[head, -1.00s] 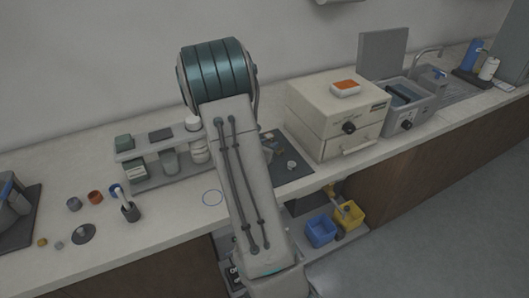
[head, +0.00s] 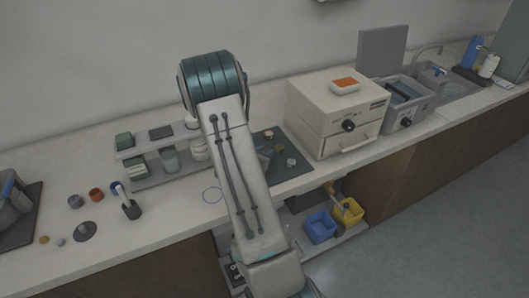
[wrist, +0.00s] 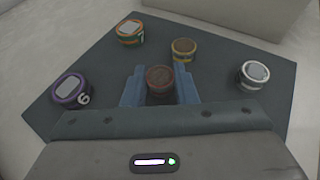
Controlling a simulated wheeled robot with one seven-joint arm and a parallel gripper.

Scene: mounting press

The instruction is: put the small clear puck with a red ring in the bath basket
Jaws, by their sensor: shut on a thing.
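In the wrist view, my gripper (wrist: 160,88) has its two blue fingers closed on either side of a small round puck (wrist: 160,76) with a reddish-brown top and rim. I cannot tell whether it is clear of the dark mat (wrist: 215,75) under it. In the head view my own arm hides the gripper and this puck. The bath (head: 408,105) is a grey box with a front knob, to the right of the cream oven-like box. A dark basket shape (head: 403,92) shows in its open top.
Around the held puck on the mat stand a yellow-ringed puck (wrist: 183,48), an orange-and-green one (wrist: 130,33), a white one (wrist: 254,74) and a purple one marked 6 (wrist: 71,90). The cream box (head: 335,115) stands between mat and bath. A rack (head: 150,175) is left of my arm.

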